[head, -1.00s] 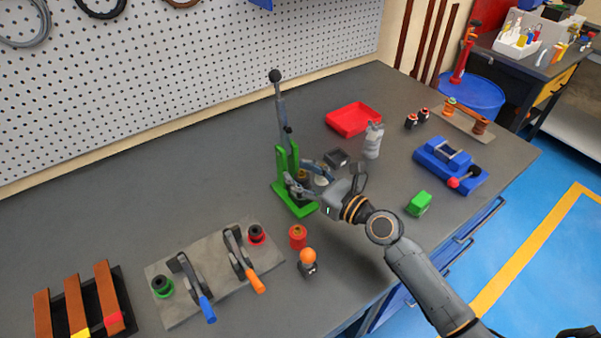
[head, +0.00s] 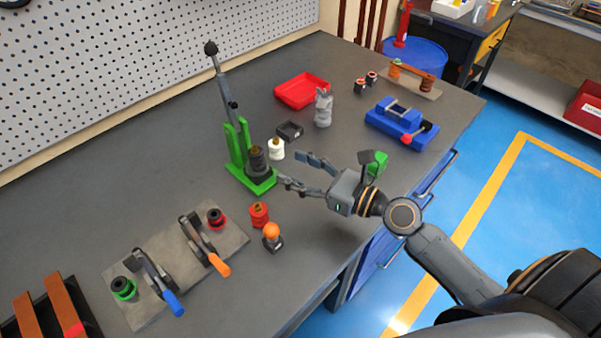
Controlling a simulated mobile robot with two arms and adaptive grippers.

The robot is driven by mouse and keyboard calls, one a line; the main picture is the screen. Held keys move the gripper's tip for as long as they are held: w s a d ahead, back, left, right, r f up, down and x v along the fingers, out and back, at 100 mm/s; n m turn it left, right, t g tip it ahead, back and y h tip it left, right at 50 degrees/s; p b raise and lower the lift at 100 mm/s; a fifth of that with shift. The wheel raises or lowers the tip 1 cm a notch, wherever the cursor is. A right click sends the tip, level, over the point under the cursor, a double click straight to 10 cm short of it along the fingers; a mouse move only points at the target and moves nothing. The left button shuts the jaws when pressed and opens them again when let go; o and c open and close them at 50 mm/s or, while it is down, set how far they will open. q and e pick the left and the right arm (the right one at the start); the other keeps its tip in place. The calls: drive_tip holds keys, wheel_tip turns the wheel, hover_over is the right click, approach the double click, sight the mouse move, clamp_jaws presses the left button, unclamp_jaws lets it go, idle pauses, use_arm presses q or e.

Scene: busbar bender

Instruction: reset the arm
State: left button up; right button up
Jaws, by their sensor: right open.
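The green bender (head: 236,150) stands on the bench with its long grey lever arm (head: 224,82) raised, leaning slightly left and topped by a black knob. A dark cylinder (head: 257,160) stands on its green base. My right gripper (head: 291,170) is open and empty, just right of the base, with its fingers pointing left towards it. A gap shows between the upper finger and the bender; I cannot tell whether the lower finger clears the base edge. My left gripper is not in view.
A white-and-brass part (head: 276,150) and small black tray (head: 290,131) lie behind my fingers. Red (head: 259,213) and orange-topped (head: 272,234) parts stand in front. A plate with toggle clamps (head: 158,250) is at left, a blue vise (head: 397,121) at right.

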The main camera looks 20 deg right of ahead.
drive_tip(key=shift+s+d, duration=0.25)
drive_tip(key=shift+s, duration=0.1)
